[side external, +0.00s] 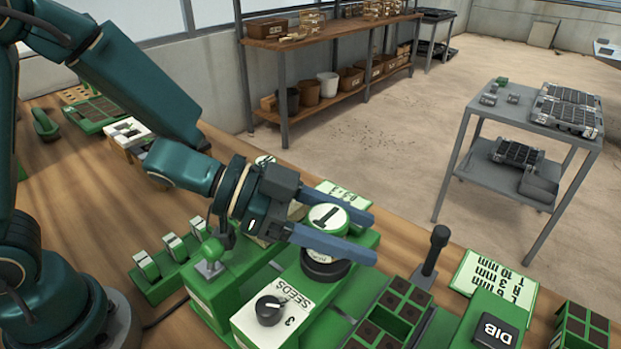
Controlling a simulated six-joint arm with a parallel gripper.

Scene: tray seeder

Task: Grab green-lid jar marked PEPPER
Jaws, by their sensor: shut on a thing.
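A round jar (327,216) with a pale green-white lid and a dark bar mark on top stands upright over a black ring (324,268) on the green seeder. My gripper (370,238) reaches in from the left, with its two blue-grey fingers shut on the jar, one on the far side and one on the near side. The near finger hides much of the jar's body. A strip of label shows below that finger, but I cannot read the name on it.
A white SEEDS panel (271,311) with a black knob is in front. A green cell tray (391,318), a black-handled tool (432,254), a DIB block (493,331) and a depth card (494,282) lie to the right. A green-knobbed lever (211,253) stands left of the jar.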

